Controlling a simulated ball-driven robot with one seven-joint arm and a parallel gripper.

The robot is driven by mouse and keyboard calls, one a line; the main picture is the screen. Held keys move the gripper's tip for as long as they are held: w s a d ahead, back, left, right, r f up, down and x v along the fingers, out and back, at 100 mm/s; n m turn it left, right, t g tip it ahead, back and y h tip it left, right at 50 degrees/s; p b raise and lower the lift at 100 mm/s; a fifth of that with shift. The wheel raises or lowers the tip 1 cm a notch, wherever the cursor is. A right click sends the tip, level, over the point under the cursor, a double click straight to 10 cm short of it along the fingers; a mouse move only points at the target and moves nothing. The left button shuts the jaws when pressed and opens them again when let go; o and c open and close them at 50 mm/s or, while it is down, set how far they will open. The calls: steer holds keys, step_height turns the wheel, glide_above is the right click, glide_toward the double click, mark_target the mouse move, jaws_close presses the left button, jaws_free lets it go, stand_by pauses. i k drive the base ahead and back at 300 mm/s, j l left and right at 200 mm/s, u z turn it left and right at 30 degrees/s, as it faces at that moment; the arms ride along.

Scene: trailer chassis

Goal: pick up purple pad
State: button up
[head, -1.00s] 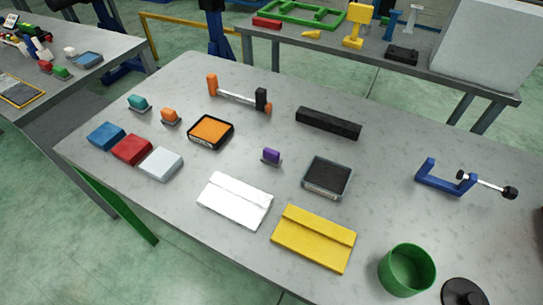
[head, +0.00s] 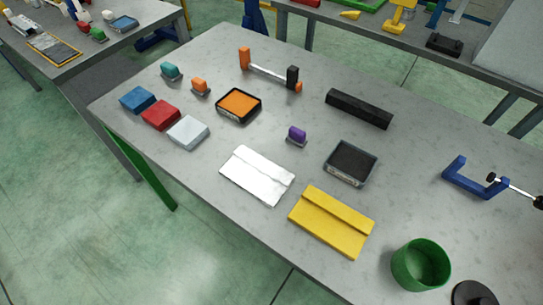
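The small purple pad (head: 297,134) stands on a thin grey base near the middle of the grey table (head: 250,219). It lies between the orange-topped tray and the black-topped tray, behind the white folded plate. Nothing covers it. My gripper is not in the head view.
Near the pad are a black-topped tray (head: 350,162), an orange-topped tray (head: 239,105), a white plate (head: 257,175), a yellow plate (head: 331,221) and a black bar (head: 358,109). A green cup (head: 420,264) and blue clamp (head: 472,179) stand at the right. Green floor lies in front.

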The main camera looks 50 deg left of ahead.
mark_target(296, 137)
steer(key=k+j+u, duration=0.1)
steer(key=j, duration=0.5)
steer(key=k+j+u, duration=0.15)
steer(key=j, duration=0.4)
steer(key=k+j+u, duration=0.1)
steer(key=j, duration=0.5)
